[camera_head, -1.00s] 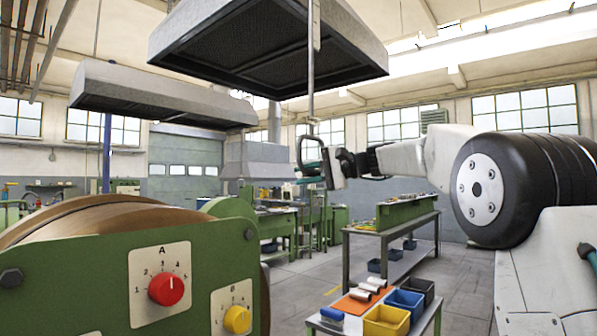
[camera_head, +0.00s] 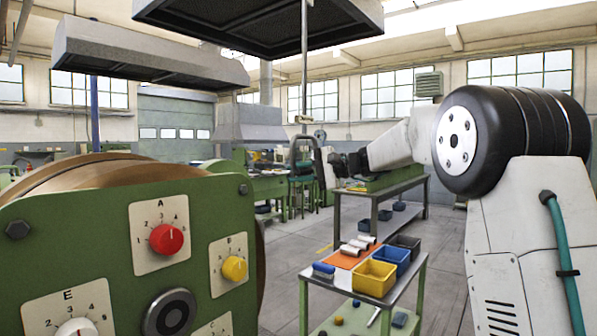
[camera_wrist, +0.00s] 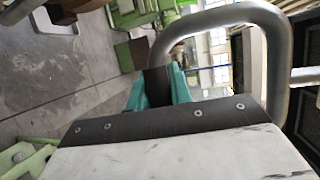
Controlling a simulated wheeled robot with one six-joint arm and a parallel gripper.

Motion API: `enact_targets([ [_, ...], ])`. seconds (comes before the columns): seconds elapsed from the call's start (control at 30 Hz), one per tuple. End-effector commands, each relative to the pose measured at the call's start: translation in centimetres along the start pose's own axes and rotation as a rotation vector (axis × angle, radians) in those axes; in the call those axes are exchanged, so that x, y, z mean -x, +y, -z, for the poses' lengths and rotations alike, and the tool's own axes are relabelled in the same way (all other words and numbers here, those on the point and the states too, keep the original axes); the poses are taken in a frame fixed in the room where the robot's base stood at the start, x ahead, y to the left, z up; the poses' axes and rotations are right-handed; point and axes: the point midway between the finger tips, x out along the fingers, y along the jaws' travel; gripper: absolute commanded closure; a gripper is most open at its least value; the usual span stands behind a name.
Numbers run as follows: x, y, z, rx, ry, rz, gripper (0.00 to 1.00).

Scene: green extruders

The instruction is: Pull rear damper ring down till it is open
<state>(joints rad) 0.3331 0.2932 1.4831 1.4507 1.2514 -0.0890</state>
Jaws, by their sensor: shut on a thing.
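The damper ring (camera_head: 291,152), a grey bent-tube loop, hangs at the lower end of a thin vertical rod (camera_head: 304,70) below the large dark-bottomed hood (camera_head: 262,14) in the head view. In the wrist view the ring (camera_wrist: 222,18) arches large across the upper right, with its rod leaving to the right. My gripper (camera_head: 303,178) is at the lower part of the ring and shut on it. Its teal fingers show in the wrist view (camera_wrist: 160,88), and the exact contact is partly hidden behind my wrist. A second hood (camera_head: 150,62) stands at the left.
A green machine panel (camera_head: 105,230) with red and yellow knobs fills the lower left. A small green-framed table (camera_head: 315,272) with a yellow bin (camera_head: 375,278) and blue bin (camera_head: 389,260) stands below my arm. A long bench (camera_head: 395,187) stands behind. Grey floor lies between.

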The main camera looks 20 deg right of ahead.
Motion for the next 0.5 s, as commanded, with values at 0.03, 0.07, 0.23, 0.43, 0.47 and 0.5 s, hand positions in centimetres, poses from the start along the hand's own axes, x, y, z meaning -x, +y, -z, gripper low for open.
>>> enact_targets([
  [0.03, -0.1, 0.8, 0.1, -0.009, -0.003, -0.01, 0.74],
  [0.07, -0.1, 0.8, 0.1, -0.009, -0.003, -0.011, 0.65],
  [0.23, -0.1, 0.6, 0.0, -0.007, -0.003, -0.008, 0.58],
  [0.43, 0.3, 0.5, 0.0, -0.006, -0.002, -0.007, 0.58],
  [0.47, 0.5, 0.5, 0.1, -0.006, -0.002, -0.006, 0.58],
  [0.5, 1.0, 0.5, 0.1, -0.006, -0.001, -0.006, 0.58],
])
